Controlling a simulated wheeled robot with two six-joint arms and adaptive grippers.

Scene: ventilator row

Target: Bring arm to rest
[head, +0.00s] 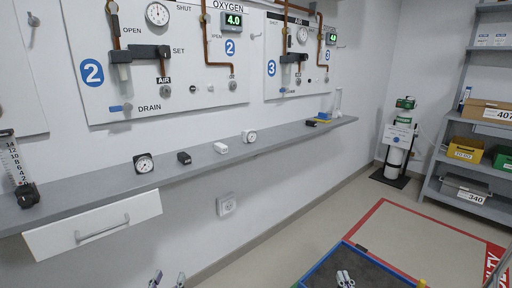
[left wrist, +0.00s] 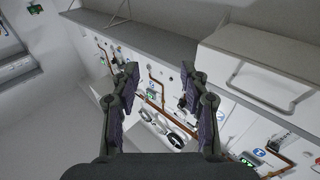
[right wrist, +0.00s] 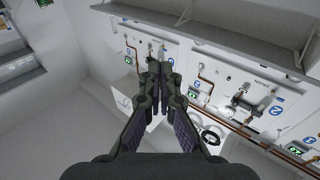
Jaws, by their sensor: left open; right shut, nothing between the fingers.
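My left gripper (head: 168,280) shows only as two separate fingertips at the bottom edge of the head view, below the wall shelf. In the left wrist view the same gripper (left wrist: 160,76) is open, with a wide empty gap between its fingers. My right gripper (head: 345,279) shows at the bottom of the head view, in front of a dark, blue-edged surface. In the right wrist view this gripper (right wrist: 160,70) is shut, its fingertips together with nothing between them. Neither gripper visibly touches anything. Most of both arms is out of the head view.
A grey wall shelf (head: 105,186) carries gauges and small blocks, with a white drawer (head: 95,226) below. The blue-edged mat (head: 382,275) lies bottom right. A storage rack (head: 440,150) and a green-topped unit (head: 398,140) stand far right. Open floor (head: 300,228) lies between.

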